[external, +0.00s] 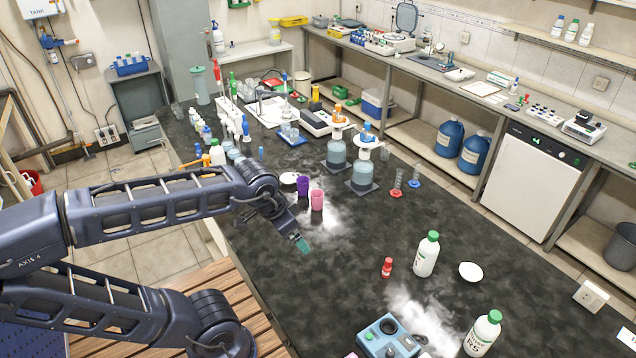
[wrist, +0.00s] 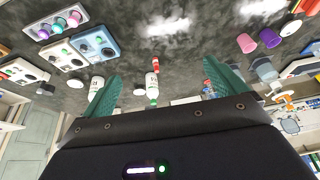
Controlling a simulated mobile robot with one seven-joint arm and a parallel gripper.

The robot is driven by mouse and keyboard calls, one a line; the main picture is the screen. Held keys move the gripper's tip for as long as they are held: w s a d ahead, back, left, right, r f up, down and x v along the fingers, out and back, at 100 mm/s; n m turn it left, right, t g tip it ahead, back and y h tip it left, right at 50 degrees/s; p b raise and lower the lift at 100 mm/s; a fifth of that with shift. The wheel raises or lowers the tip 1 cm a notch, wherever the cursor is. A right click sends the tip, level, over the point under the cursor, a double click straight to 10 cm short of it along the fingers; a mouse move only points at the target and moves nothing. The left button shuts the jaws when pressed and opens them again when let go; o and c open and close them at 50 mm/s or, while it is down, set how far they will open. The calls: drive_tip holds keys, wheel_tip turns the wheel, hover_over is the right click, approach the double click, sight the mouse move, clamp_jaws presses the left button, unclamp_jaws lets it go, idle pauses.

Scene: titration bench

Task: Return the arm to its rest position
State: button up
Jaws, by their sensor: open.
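My arm reaches in from the left over the dark bench (external: 345,270) in the external view. My gripper (external: 301,243) hangs above the bench in front of the pink and purple cups, with its teal fingertips pointing down and to the right. In the wrist view my gripper (wrist: 160,85) shows two green fingers spread wide apart. Nothing is held between them. The bench and its bottles show beyond the fingers, apart from them.
A purple cup (external: 303,187) and a pink cup (external: 317,199) stand just behind my gripper. White bottles with green caps (external: 426,254) (external: 483,333), a small red bottle (external: 387,267), a white dish (external: 470,272) and a blue device (external: 388,338) occupy the right front. Bench centre is mostly clear.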

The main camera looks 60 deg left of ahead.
drive_tip(key=shift+s+d+f, duration=0.2)
drive_tip(key=shift+s+f, duration=0.05)
drive_tip(key=shift+s, duration=0.3)
drive_tip(key=shift+s+d+f, duration=0.15)
drive_tip(key=shift+s+f, duration=0.05)
drive_tip(key=shift+s, duration=0.35)
